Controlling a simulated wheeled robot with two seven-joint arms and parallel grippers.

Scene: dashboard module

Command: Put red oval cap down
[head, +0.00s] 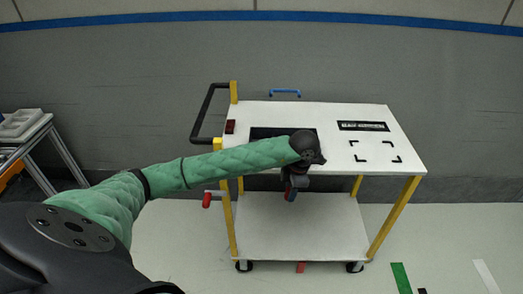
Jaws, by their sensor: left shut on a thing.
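My left arm, in a green padded sleeve, reaches across the head view to the cart. My left gripper (290,193) points down at the front edge of the cart's white top. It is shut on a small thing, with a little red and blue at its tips. I take this to be the red oval cap, mostly hidden by the fingers; its shape cannot be made out. My right gripper is not in view.
The white-topped cart (345,118) has yellow posts, a lower shelf (300,235) and a black handle (204,112). The top bears a dark red block (230,127), a black label (363,126) and black corner marks (375,152). A red-ended part (207,200) sticks out front left.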

